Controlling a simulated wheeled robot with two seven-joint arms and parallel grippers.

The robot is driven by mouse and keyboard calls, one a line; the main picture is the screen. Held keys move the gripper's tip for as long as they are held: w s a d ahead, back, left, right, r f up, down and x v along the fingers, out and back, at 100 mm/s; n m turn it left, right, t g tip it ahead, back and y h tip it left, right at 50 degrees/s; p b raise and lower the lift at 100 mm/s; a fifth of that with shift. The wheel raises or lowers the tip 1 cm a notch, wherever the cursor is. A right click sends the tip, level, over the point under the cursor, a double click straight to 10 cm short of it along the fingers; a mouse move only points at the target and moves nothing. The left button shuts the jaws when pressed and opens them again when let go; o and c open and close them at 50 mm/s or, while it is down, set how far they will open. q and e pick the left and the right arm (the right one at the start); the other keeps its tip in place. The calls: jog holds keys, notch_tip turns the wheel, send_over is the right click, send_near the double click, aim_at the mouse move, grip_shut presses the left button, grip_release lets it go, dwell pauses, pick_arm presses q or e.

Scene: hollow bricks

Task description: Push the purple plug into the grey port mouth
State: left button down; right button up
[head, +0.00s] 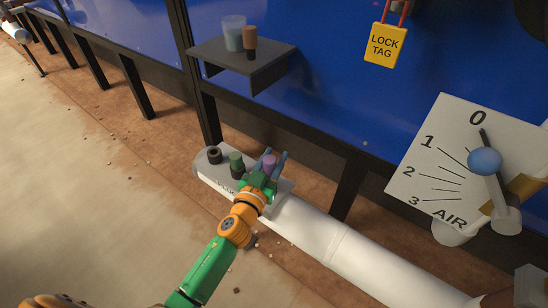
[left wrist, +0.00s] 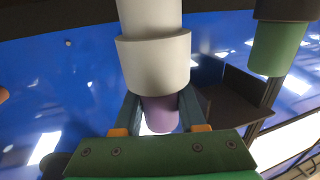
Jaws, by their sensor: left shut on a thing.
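The purple plug (head: 269,161) stands at the right end of the white manifold in the head view. My left gripper (head: 267,168) is shut on it, one finger on each side. In the left wrist view the purple plug (left wrist: 160,112) shows between the fingers of my left gripper (left wrist: 160,108). The light grey port (left wrist: 154,62) is in line with the plug and meets its end. How deep the plug sits in the mouth cannot be told. In the head view my gripper hides most of this port. My right gripper is not in view.
A green plug (head: 236,158) sits in a dark port beside the purple one. A dark open port (head: 214,155) is farther left. A white pipe (head: 350,250) runs off right. A shelf (head: 243,60) with a cup, a yellow tag (head: 386,45) and an air dial (head: 450,165) are around.

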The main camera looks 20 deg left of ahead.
pick_arm(q)
jog(key=shift+f, duration=0.3)
jog(key=shift+c, duration=2)
grip_release()
